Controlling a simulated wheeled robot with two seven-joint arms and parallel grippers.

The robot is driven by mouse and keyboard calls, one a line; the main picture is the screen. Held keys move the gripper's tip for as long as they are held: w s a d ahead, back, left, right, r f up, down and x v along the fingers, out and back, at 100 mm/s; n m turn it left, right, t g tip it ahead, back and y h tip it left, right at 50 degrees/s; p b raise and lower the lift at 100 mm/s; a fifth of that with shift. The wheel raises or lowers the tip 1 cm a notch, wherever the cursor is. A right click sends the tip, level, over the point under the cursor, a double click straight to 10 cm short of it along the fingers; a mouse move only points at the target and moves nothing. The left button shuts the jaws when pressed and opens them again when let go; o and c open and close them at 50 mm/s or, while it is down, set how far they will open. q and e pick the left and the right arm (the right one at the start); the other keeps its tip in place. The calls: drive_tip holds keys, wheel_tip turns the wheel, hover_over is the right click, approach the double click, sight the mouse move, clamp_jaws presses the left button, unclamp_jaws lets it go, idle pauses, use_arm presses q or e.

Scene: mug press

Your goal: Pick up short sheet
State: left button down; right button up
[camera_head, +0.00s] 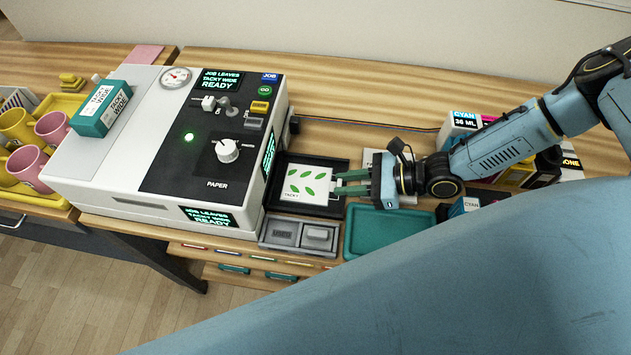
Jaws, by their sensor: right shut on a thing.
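A small white sheet (306,184) with green leaf prints and the word TACKY along its lower edge lies over the black tray (325,211), right of the press. My right gripper (340,184) reaches in from the right, and its green fingers are shut on the sheet's right edge. I cannot tell whether the sheet is lifted off the tray. The left gripper is not in view.
The white press (150,150) stands to the left. A teal tray (385,235) and a grey two-part bin (298,236) are in front. Ink boxes (458,124) stand behind my right arm. Mugs (52,128) sit in a yellow tray far left.

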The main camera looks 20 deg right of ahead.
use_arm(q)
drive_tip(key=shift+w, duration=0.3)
